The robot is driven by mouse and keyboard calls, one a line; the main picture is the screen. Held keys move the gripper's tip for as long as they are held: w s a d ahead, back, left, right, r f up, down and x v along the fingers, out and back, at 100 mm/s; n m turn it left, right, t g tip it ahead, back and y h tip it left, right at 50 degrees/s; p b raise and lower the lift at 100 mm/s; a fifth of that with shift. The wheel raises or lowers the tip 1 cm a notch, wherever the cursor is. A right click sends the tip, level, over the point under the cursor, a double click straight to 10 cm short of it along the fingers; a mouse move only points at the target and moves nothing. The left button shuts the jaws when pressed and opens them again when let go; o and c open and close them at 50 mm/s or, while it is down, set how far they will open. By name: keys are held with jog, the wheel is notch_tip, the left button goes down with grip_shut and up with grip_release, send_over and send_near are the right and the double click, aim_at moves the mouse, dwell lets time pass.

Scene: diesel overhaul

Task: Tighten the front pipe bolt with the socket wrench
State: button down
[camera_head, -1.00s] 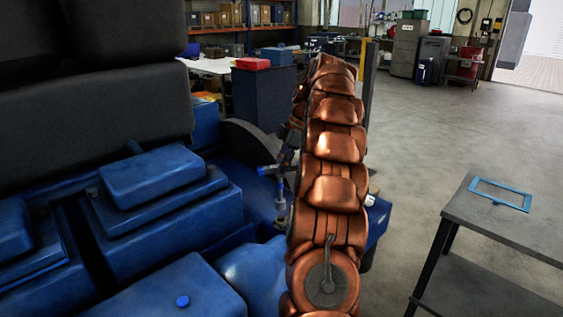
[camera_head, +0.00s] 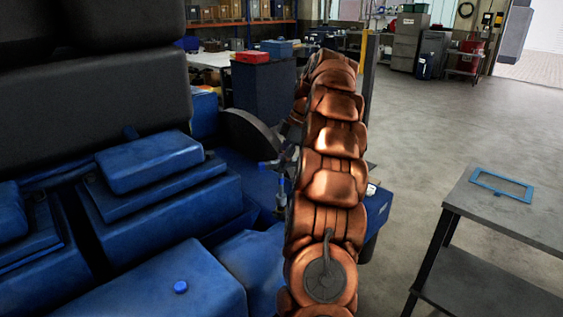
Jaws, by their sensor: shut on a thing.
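My copper-coloured arm (camera_head: 330,180) rises through the middle of the picture and bends over at its top. My gripper (camera_head: 288,152) shows only as a small dark part left of the arm; the arm hides most of it. At the gripper is a small tool with a blue end and an upright shaft, which looks like the socket wrench (camera_head: 269,164). Its shaft points down beside the blue engine (camera_head: 190,205). The front pipe bolt cannot be made out, and I cannot tell whether the wrench touches it.
A dark grey table (camera_head: 510,218) with a blue rectangular frame (camera_head: 502,185) on it stands at right. A dark cabinet (camera_head: 262,92) with a red box stands behind the engine. Open floor (camera_head: 440,120) lies right of my arm.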

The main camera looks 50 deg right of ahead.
jog(key=shift+f, duration=0.1)
jog(key=shift+f+b, duration=0.85)
jog(key=shift+b, duration=0.1)
jog(key=m+t+h+b, duration=0.1)
jog(key=m+b, duration=0.1)
jog(key=m, duration=0.1)
jog(key=shift+a+m, duration=0.15)
jog(key=shift+m, duration=0.15)
jog(key=m+b, duration=0.1)
jog(key=m, duration=0.2)
jog(key=shift+t+h, duration=0.4)
jog(key=shift+r, duration=0.1)
jog(key=shift+b, duration=0.3)
